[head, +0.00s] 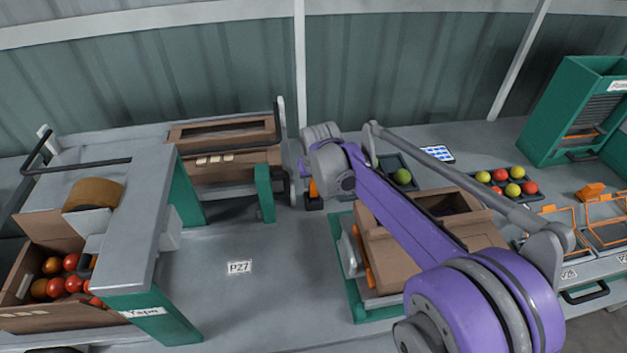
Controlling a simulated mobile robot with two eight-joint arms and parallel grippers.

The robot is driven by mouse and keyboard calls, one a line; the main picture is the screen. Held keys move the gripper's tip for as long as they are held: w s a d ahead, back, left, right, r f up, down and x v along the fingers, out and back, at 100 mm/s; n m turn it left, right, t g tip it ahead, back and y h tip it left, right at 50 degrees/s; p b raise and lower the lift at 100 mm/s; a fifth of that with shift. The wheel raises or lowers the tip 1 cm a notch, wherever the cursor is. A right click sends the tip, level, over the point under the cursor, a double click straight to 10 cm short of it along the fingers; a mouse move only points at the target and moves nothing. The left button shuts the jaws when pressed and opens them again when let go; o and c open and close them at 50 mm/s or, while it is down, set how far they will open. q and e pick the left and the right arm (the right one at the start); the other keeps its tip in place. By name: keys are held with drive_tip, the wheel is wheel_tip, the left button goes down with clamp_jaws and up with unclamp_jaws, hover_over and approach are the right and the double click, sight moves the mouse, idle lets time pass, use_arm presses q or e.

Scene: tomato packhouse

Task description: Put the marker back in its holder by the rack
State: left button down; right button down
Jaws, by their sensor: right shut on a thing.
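My right gripper (307,172) is at the back middle of the bench, partly hidden by its own wrist. It is shut on a small upright orange thing that looks like the marker (313,187). Directly below is a small black block (314,204) that looks like the holder. I cannot tell whether the marker's lower end is inside it or just above it. My left gripper is out of view. A green rack (560,115) stands at the far right; I cannot tell if it is the rack named.
Left stands a grey and green taping frame (135,245) with a tape roll (93,194) and a tomato carton (38,322). A brown carton (385,245) sits under my right arm. Coloured tomatoes (499,175) lie behind it. Bench around the P27 label (240,267) is clear.

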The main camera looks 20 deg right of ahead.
drive_tip(key=shift+f+b, duration=0.5)
drive_tip(key=shift+f, duration=0.45)
drive_tip(key=c, duration=0.6)
unclamp_jaws()
drive_tip(key=c, duration=0.3)
drive_tip(key=shift+r+p, duration=2.45)
drive_tip(key=shift+r, duration=1.15)
